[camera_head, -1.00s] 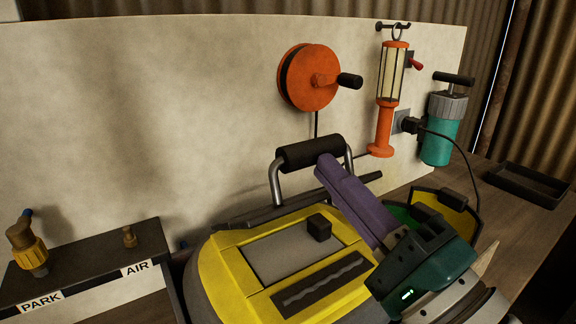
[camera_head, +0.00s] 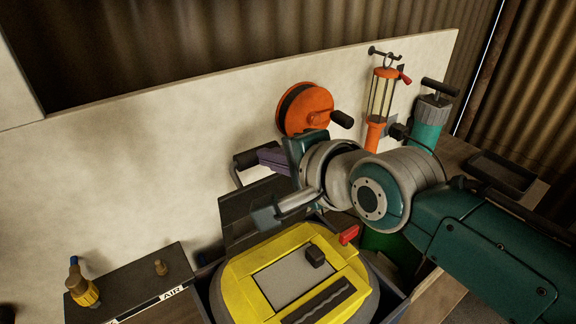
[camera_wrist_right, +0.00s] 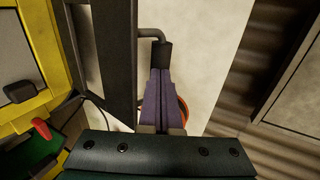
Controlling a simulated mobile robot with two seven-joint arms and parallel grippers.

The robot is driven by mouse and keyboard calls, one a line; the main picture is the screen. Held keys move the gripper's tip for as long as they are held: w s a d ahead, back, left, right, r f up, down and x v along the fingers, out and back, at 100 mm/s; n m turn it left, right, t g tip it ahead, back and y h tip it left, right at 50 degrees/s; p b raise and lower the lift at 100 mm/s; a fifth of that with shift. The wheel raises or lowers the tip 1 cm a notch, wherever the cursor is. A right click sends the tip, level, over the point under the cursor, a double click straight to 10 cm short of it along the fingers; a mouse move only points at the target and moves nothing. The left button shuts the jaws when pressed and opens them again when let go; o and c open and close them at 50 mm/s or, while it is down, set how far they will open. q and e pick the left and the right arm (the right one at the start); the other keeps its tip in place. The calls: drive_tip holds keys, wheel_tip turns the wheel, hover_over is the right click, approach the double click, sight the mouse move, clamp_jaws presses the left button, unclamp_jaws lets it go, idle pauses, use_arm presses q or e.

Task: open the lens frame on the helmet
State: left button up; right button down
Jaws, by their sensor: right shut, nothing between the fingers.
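The yellow helmet (camera_head: 247,287) sits low in the head view, with a grey window and a black knob on top. A dark frame (camera_head: 240,213) stands up behind it; it also shows as dark bars in the right wrist view (camera_wrist_right: 117,60). A bent metal bracket with a black grip (camera_head: 243,160) is at the frame's upper edge. My right gripper (camera_head: 262,157) has its purple fingers shut, with the tips at the black grip (camera_wrist_right: 164,53). I cannot tell whether they touch it. My left gripper is not in view.
An orange reel (camera_head: 303,108), an orange lamp (camera_head: 375,133) and a teal canister (camera_head: 426,130) are at the pale back wall, close to my right arm. A black tray (camera_head: 500,173) lies at right. A brass fitting (camera_head: 82,291) stands at lower left.

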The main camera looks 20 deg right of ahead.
drive_tip(key=shift+w+a+b, duration=0.2)
drive_tip(key=shift+w+a, duration=0.05)
drive_tip(key=shift+w, duration=0.45)
drive_tip(key=shift+w+a+b, duration=0.15)
drive_tip(key=shift+w+a, duration=0.05)
drive_tip(key=shift+w, duration=0.45)
